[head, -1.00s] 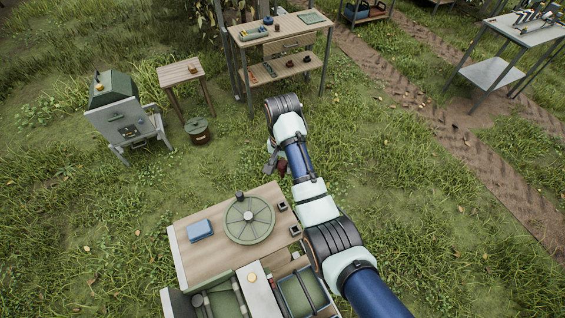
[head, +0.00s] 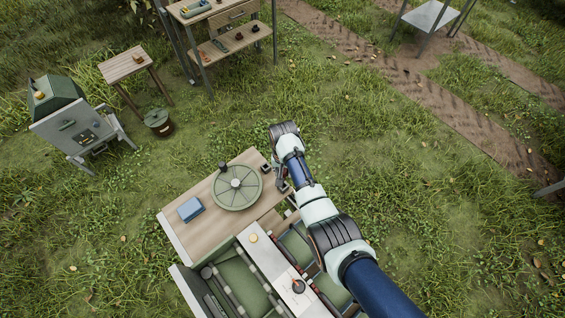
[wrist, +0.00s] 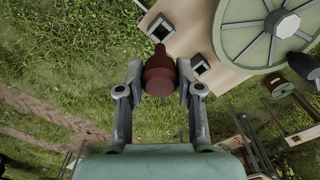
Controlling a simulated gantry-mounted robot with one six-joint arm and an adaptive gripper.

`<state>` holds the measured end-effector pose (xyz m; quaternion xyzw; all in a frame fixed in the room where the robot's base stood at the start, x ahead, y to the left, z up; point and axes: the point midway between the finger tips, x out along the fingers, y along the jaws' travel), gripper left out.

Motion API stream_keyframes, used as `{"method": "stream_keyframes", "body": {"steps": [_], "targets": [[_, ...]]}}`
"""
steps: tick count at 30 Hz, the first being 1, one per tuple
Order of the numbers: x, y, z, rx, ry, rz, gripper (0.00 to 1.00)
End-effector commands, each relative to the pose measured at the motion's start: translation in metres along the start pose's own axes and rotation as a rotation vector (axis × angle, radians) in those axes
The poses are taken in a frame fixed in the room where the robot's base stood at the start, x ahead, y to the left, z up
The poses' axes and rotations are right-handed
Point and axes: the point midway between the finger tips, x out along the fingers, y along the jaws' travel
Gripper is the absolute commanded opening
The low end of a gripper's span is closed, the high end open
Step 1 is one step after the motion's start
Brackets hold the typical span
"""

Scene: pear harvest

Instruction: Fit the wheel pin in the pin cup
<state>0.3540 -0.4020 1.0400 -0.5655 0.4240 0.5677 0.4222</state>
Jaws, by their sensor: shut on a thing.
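My gripper (wrist: 160,82) is shut on a dark red pin (wrist: 159,70) with a round body and a narrow end, which I take to be the wheel pin. In the wrist view its narrow end points toward a dark square cup (wrist: 160,27) at the bench edge. A second square cup (wrist: 200,63) is just right of the gripper. I cannot tell which is the pin cup. In the head view one cup (head: 265,167) shows beside the green spoked wheel (head: 237,187); it also shows in the wrist view (wrist: 250,28). The pin cannot be made out in the head view.
The wooden bench top (head: 182,228) also bears a blue box (head: 190,209). A dark knob (head: 222,167) stands at the wheel's rim. My green-and-grey base is close to the bench's near side. Grass right of the arm is clear.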

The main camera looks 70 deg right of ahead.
Motion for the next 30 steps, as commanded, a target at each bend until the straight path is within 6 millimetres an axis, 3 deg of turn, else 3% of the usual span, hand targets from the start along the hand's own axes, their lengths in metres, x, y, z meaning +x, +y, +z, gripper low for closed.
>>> {"method": "stream_keyframes", "body": {"steps": [7,19,30], "targets": [[0.008,0.0,0.0,0.001,0.0,0.0,0.0],[0.045,0.0,0.0,0.002,0.0,0.0,0.0],[0.046,0.0,-0.001,0.002,0.0,0.0,0.0]]}}
